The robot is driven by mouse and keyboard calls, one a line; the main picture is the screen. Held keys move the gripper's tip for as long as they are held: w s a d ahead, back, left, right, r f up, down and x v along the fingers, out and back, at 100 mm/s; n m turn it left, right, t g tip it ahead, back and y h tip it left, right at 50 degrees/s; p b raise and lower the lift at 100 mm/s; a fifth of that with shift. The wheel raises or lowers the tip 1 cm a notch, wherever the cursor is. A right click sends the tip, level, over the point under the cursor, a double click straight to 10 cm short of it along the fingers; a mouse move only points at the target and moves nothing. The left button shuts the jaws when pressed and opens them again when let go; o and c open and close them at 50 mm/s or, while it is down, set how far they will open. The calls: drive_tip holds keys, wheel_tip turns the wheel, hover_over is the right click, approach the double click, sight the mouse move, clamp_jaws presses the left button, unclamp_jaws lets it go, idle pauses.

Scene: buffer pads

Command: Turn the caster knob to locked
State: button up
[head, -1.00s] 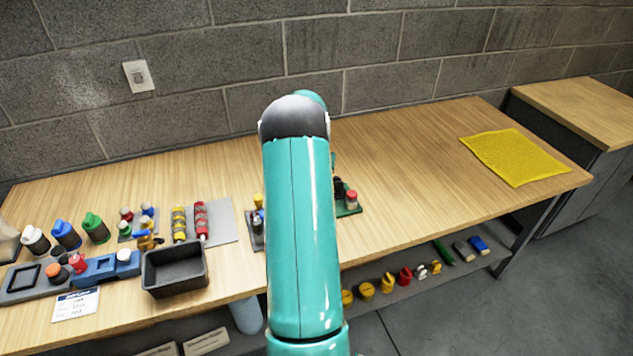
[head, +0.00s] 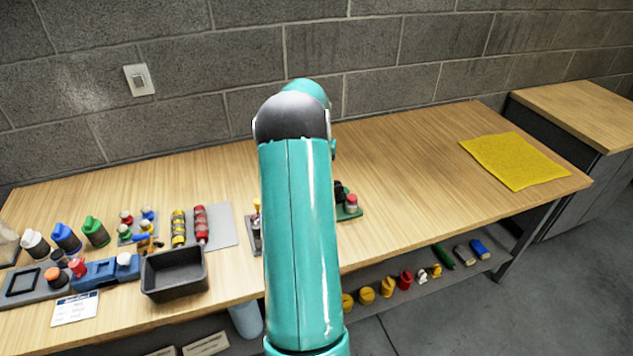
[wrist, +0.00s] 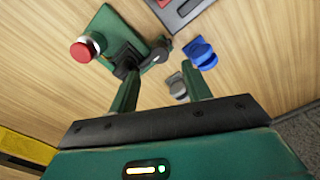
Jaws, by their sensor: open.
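A green plate (head: 353,214) on the bench carries a red-topped knob (head: 351,202) and a black part (head: 340,190); my arm partly covers it in the head view. In the wrist view the green plate (wrist: 110,22) shows the red knob (wrist: 84,48) at left and a black knob or lever (wrist: 124,58) with a grey end. My gripper (wrist: 163,82) is open, its green fingers apart, with the left finger overlapping the black part in the picture. I cannot tell whether they touch, nor which part is the caster knob. No locked marking is readable.
In the wrist view, a blue knob (wrist: 201,54) and a grey one (wrist: 178,90) are near the right finger. A black tray (head: 174,272) and several knobs are at left. A yellow mat (head: 515,160) lies at right; the bench between is clear.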

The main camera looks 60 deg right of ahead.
wheel_tip(320, 180, up, 8)
drive_tip(key=shift+f, duration=0.25)
idle(0.5)
